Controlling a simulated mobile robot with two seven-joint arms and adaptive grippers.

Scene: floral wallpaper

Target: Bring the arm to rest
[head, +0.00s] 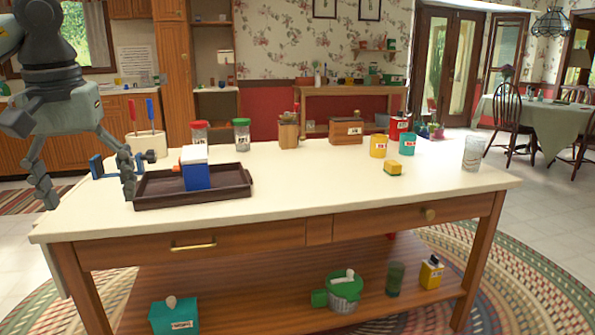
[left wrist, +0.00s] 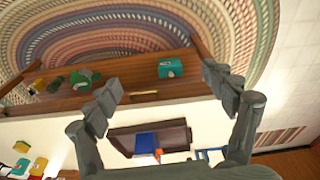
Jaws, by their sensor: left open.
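My left gripper (head: 88,190) is open and empty at the left end of the island table (head: 320,170), its two fingers spread wide. One finger hangs beside the dark tray (head: 225,190), overlapping its left edge in the picture; I cannot tell whether they touch. In the left wrist view the open fingers (left wrist: 163,92) frame the table edge and lower shelf, with nothing between them. A blue box with a white top (head: 196,172) stands in the tray. My right gripper is not in view.
A white holder (head: 147,146) with red and blue handles stands behind the tray. Jars, a wooden box (head: 345,131), yellow and teal cans and a clear glass (head: 473,153) stand farther right. The table's front middle is clear. The lower shelf holds a teal box (head: 173,316).

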